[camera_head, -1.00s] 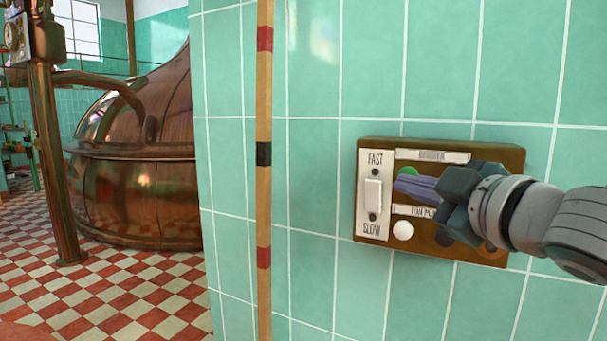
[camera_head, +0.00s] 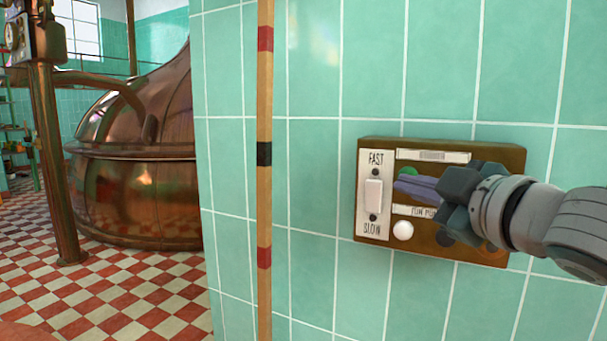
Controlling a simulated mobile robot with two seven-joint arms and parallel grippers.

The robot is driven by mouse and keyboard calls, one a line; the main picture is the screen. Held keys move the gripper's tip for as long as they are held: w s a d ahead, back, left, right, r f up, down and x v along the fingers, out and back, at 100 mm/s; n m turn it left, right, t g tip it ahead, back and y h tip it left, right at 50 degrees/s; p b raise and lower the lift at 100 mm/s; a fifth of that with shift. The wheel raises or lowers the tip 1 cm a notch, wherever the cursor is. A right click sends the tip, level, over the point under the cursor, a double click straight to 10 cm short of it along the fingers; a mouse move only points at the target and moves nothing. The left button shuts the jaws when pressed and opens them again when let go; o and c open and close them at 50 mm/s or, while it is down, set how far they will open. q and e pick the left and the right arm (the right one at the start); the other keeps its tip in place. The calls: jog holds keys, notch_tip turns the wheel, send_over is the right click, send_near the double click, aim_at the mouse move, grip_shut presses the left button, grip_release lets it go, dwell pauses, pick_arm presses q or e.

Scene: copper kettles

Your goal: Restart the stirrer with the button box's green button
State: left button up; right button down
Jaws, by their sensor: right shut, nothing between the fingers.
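The brown button box (camera_head: 432,144) is mounted on the tiled wall at the right. Its green button (camera_head: 408,172) shows only in part, behind the tips of my right gripper (camera_head: 402,188). The gripper is shut and empty, its purple-grey fingers pointing left at the box's face over the green button's lower part. I cannot tell for sure whether the tips touch the button. A white FAST/SLOW switch (camera_head: 373,195) is at the box's left side. A white button (camera_head: 403,231) is below the fingers. My left gripper is not in view.
A banded wooden strip (camera_head: 264,200) runs up the wall. A large copper kettle (camera_head: 135,190) stands beyond the wall's edge at the left, on a checkered floor (camera_head: 130,290).

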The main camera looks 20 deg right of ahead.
jog(key=shift+w+d, duration=0.1)
jog(key=shift+d, duration=0.05)
jog(key=shift+w+d, duration=0.2)
dwell(0.3)
jog(key=shift+w+d, duration=0.3)
jog(key=shift+d, duration=0.05)
dwell(0.8)
jog(key=shift+s+a, duration=0.1)
jog(key=shift+s+a+p, duration=0.5)
jog(key=shift+a+p, duration=0.05)
jog(key=shift+p, duration=0.05)
jog(key=shift+a, duration=0.1)
jog(key=shift+s+a+p, duration=0.75)
jog(key=shift+s+a, duration=0.9)
jog(key=shift+a, duration=0.15)
